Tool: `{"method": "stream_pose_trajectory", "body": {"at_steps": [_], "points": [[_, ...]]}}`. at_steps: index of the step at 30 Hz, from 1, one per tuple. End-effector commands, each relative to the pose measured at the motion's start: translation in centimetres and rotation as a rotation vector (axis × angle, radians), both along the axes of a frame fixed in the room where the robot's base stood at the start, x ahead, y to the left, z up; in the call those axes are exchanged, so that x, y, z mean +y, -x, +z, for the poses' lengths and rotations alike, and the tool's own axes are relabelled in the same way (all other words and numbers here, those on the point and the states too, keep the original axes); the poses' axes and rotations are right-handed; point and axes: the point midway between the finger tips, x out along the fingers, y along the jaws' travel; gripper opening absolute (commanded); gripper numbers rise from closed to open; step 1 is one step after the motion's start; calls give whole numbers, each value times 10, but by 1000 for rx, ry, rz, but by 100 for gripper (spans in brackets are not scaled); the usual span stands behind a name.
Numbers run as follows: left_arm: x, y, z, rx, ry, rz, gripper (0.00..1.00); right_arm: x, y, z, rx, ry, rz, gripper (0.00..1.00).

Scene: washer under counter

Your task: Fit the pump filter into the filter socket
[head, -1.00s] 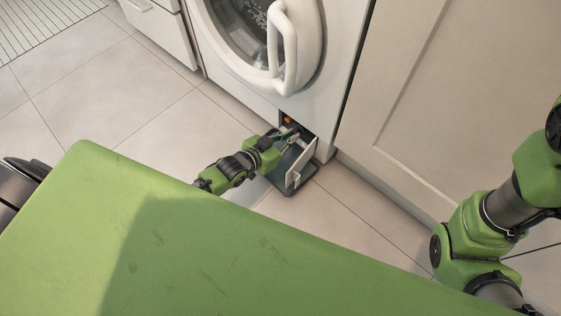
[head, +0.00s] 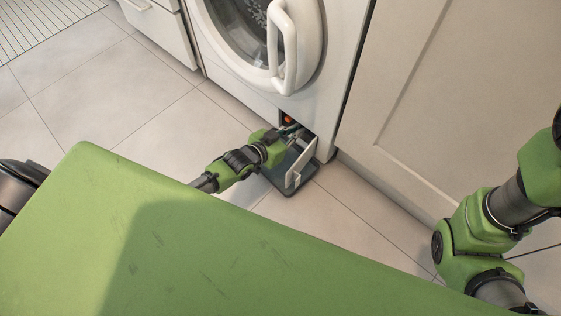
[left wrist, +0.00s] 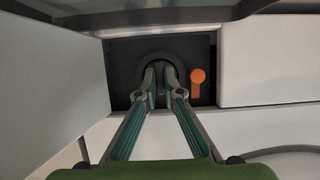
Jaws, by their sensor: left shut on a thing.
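In the left wrist view the fingers of my left gripper (left wrist: 160,90) are shut on a small dark part, the pump filter (left wrist: 161,80). Much of the filter is hidden by the fingertips. The round black filter socket (left wrist: 158,58) is directly ahead, in a dark recess, with the filter in front of its mouth. I cannot tell whether the filter is inside it or just touching. In the head view my left gripper (head: 290,133) reaches into the opening low on the washer (head: 345,60). The filter and socket are hidden there.
An orange tab (left wrist: 197,78) sits right of the socket; it also shows in the head view (head: 288,119). An open white flap (head: 301,163) stands at the opening, above a dark tray (head: 289,190) on the floor. A cabinet (head: 440,110) stands close on the right.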

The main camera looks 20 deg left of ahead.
Motion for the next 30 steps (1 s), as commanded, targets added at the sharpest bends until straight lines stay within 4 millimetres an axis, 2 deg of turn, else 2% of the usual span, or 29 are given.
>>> {"method": "stream_pose_trajectory", "body": {"at_steps": [9,10,12,23,30], "points": [[-3,-7,0,-1,1,-1,0,0,1,-1,-3,0,0,21],[-3,-7,0,0,0,-1,16,0,1,-1,-3,-2,1,21],[-3,-6,0,0,0,-1,27,-1,0,0,1,-4,3,21],[-2,-5,0,1,0,0,27,0,0,-1,0,-1,0,21],[6,17,9,1,0,-1,27,0,0,-1,0,0,0,21]]}}
